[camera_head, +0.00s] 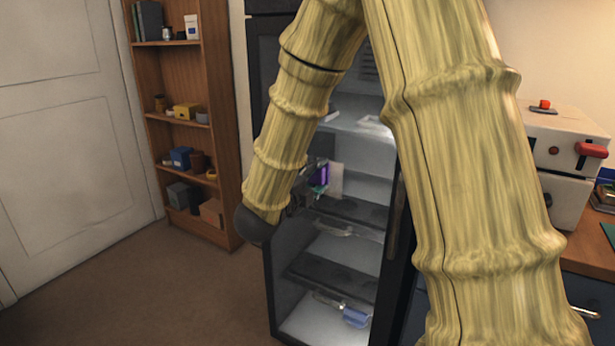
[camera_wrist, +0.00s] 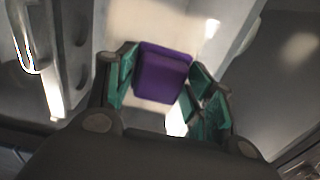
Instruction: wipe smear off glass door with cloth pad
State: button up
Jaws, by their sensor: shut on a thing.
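A purple cloth pad (camera_head: 320,177) is held in front of the tall dark-framed cabinet. It also shows in the wrist view (camera_wrist: 163,72), between the green-lined fingers of my gripper (camera_wrist: 165,88), which are shut on it. In the head view my gripper (camera_head: 308,186) is small and partly hidden behind my arm. The glass door (camera_head: 345,245) appears to cover the cabinet front, with shelves showing through. A pale patch (camera_head: 336,180) lies right beside the pad; I cannot tell surely whether it is the smear. Whether the pad touches the glass is unclear.
Inside the cabinet are shelves and a blue item (camera_head: 355,317) near the bottom. A wooden bookshelf (camera_head: 184,130) with small boxes stands at the left. A white device (camera_head: 560,150) with a red handle sits on the counter at the right. The floor (camera_head: 150,285) at the left is clear.

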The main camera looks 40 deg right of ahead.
aim_at(345, 176)
jog(key=shift+s+d+b, duration=0.15)
jog(key=shift+s+d, duration=0.1)
jog(key=shift+s, duration=0.4)
jog(key=shift+s+d+b, duration=0.1)
jog(key=shift+s+d, duration=0.2)
jog(key=shift+s, duration=0.4)
jog(key=shift+s+d+b, duration=0.15)
jog(key=shift+s+d, duration=0.1)
jog(key=shift+s, duration=0.4)
jog(key=shift+s+d, duration=0.3)
jog(key=shift+s, duration=0.3)
jog(key=shift+s+d, duration=0.25)
jog(key=shift+s, duration=0.3)
jog(key=shift+b+v, duration=0.65)
jog(key=shift+v, duration=2.35)
jog(key=v, duration=0.3)
jog(key=shift+w, duration=0.1)
